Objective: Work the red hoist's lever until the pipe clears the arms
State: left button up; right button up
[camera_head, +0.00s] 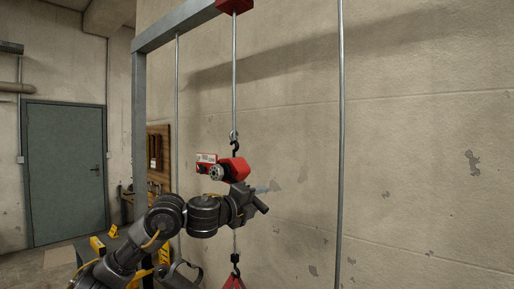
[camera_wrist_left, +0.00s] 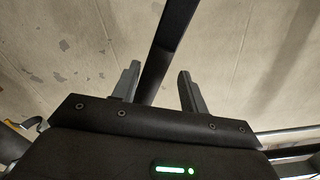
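The red hoist (camera_head: 234,169) hangs from a hook on a rod under the overhead beam. My left arm reaches up to it, and my left gripper (camera_head: 266,189) is just below and right of its body. In the left wrist view a dark bar (camera_wrist_left: 172,40), which looks like the hoist's lever, runs between the spread fingers of my left gripper (camera_wrist_left: 160,82). Gaps show beside the bar, so the fingers are not closed on it. A lower hook (camera_head: 235,259) holds a red piece (camera_head: 233,283) at the bottom edge. The pipe cannot be made out clearly. My right gripper is not seen.
A grey steel frame (camera_head: 139,120) stands left of the hoist, and a vertical rod (camera_head: 340,130) stands to its right. A concrete wall (camera_head: 430,130) is behind. A green door (camera_head: 64,170) and yellow parts (camera_head: 98,246) are at left.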

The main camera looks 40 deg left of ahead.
pick_arm(q)
jog(key=shift+r, duration=0.1)
jog(key=r+p, duration=0.2)
jog(key=d+r+n+p, duration=0.1)
jog(key=p, duration=0.2)
jog(key=shift+d+r, duration=0.1)
jog(key=shift+r, duration=0.3)
jog(key=shift+f, duration=0.1)
jog(key=shift+n, duration=0.9)
notch_tip(320, 180, up, 4)
jog(key=p, duration=0.4)
jog(key=shift+p, duration=0.3)
